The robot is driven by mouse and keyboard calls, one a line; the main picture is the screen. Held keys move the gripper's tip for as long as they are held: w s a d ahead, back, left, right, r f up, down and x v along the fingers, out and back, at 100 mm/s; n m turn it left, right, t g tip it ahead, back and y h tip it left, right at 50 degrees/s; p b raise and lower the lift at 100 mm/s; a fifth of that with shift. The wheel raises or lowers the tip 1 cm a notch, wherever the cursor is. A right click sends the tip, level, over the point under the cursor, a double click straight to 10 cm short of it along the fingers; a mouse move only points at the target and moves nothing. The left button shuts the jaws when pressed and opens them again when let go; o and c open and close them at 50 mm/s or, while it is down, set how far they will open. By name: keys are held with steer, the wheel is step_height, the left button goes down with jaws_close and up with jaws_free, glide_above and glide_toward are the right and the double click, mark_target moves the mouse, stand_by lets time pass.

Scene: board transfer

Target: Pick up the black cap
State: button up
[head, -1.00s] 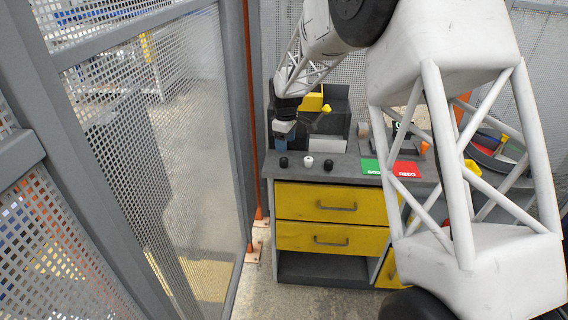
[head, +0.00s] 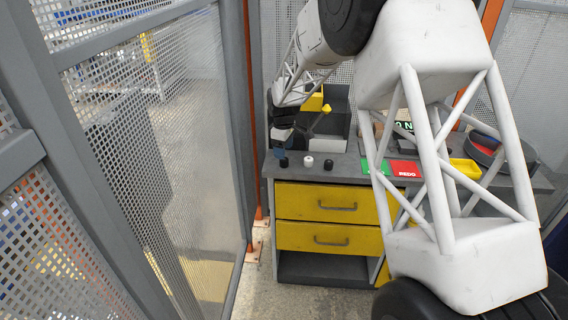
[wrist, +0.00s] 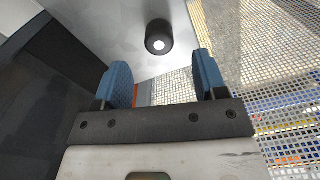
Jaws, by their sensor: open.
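In the head view a black cap (head: 284,162) stands at the left front of the grey worktop, with a white cap (head: 308,161) and another black cap (head: 328,164) in a row to its right. My gripper (head: 280,153) is just behind and above the left black cap. In the wrist view my gripper (wrist: 161,62) has its two blue fingers apart with nothing between them. A black cap (wrist: 158,36) with a pale round spot lies beyond the fingertips, roughly centred on the gap and apart from them.
A dark bin unit (head: 336,125) stands behind the caps. A green card (head: 374,168) and a red card (head: 405,169) lie to the right, with a yellow tray (head: 465,167) beyond. A mesh fence (head: 165,130) rises left of the yellow-drawer cabinet (head: 316,203).

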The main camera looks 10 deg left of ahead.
steer(key=shift+d+f, duration=0.1)
steer(key=shift+f, duration=2.5)
steer(key=c, duration=1)
steer(key=shift+r, duration=0.15)
steer(key=shift+r, duration=0.55)
steer(key=shift+s+d+r, duration=0.1)
steer(key=shift+s+r, duration=0.1)
steer(key=shift+r, duration=0.4)
steer(key=shift+s+r, duration=0.15)
steer(key=shift+r, duration=0.4)
steer(key=s+d, duration=0.2)
steer(key=s, duration=0.5)
steer(key=s+d+r, duration=0.1)
steer(key=s+d, duration=0.1)
steer(key=s, duration=0.5)
steer(key=shift+s+d+r, duration=0.15)
steer(key=shift+s+d, duration=0.15)
steer(key=shift+d, duration=0.05)
